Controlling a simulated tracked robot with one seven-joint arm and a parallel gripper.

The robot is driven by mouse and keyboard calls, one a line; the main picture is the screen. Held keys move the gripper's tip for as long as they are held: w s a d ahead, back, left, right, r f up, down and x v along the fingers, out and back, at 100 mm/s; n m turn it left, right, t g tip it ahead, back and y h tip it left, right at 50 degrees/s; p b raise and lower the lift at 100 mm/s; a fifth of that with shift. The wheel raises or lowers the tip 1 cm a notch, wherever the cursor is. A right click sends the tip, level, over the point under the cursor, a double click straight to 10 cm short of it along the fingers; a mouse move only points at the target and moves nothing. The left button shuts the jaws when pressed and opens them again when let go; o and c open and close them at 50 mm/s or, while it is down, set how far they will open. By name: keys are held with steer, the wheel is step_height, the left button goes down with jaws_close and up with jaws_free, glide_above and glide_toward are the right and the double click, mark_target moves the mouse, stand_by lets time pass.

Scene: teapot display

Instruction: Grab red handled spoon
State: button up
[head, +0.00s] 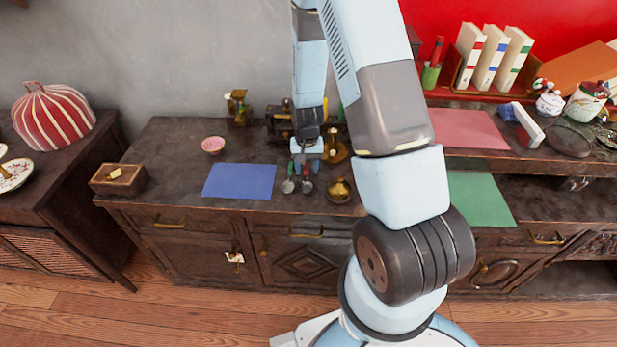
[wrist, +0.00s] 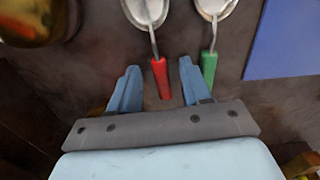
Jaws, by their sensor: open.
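The red-handled spoon (wrist: 160,77) lies on the dark cabinet top, its metal bowl at the top of the wrist view. Its red handle points towards my gripper (wrist: 160,90) and lies between the two blue fingers in the picture. The fingers are apart and nothing is held. A green-handled spoon (wrist: 209,70) lies just right of it, beside the right finger. In the head view the red-handled spoon (head: 307,184) and the green-handled spoon (head: 288,184) lie below my gripper (head: 305,158).
A blue mat (head: 239,181) lies left of the spoons. A brass pot (head: 340,190) stands close on the right, and a brass vessel (head: 335,150) behind it. A pink bowl (head: 213,144) and a wooden box (head: 118,179) are further left.

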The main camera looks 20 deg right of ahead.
steer(key=shift+c, duration=0.2)
jaws_close()
steer(key=shift+r, duration=0.15)
stand_by(0.3)
